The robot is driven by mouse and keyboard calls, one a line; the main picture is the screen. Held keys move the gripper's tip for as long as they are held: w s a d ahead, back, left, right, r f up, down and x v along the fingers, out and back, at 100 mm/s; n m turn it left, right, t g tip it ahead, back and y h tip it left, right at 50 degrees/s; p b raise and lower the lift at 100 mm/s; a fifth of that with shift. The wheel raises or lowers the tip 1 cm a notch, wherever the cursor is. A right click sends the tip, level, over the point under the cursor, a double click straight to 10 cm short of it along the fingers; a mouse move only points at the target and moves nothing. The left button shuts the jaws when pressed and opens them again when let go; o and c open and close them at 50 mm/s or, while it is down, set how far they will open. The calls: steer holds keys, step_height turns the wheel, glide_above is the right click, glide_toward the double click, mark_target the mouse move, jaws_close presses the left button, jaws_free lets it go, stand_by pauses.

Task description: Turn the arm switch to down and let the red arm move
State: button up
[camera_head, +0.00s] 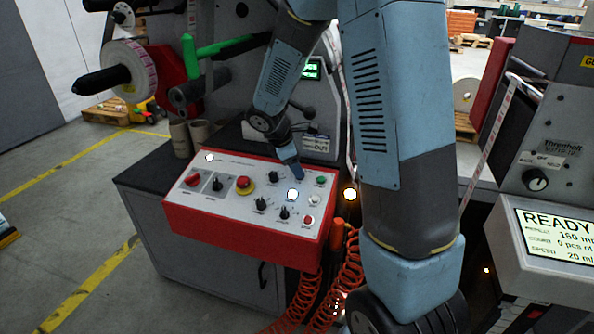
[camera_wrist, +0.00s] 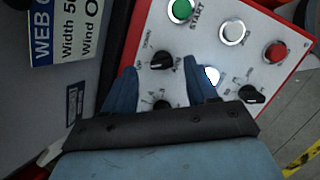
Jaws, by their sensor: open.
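The control panel (camera_head: 230,204) is a red box with a white sloping top, carrying several knobs and buttons. My gripper (camera_head: 297,174) hangs over its far right part, close to the face. In the wrist view my gripper (camera_wrist: 160,66) is open, with one blue finger on each side of a black rotary switch (camera_wrist: 163,60). Small labels surround this switch, too blurred to read surely, so I cannot tell if it is the arm switch. Touching is not clear. Another black knob (camera_wrist: 162,104) shows between the fingers, nearer the palm. A red part (camera_head: 180,65) behind the label roll may be the red arm.
A green START button (camera_wrist: 180,10), a white button (camera_wrist: 232,33), a red button (camera_wrist: 276,51) and a black knob (camera_wrist: 252,94) lie close by. Orange coiled hoses (camera_head: 350,262) hang beside the box. A READY screen (camera_head: 555,235) stands right.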

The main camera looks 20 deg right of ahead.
steer(key=shift+x, duration=1.7)
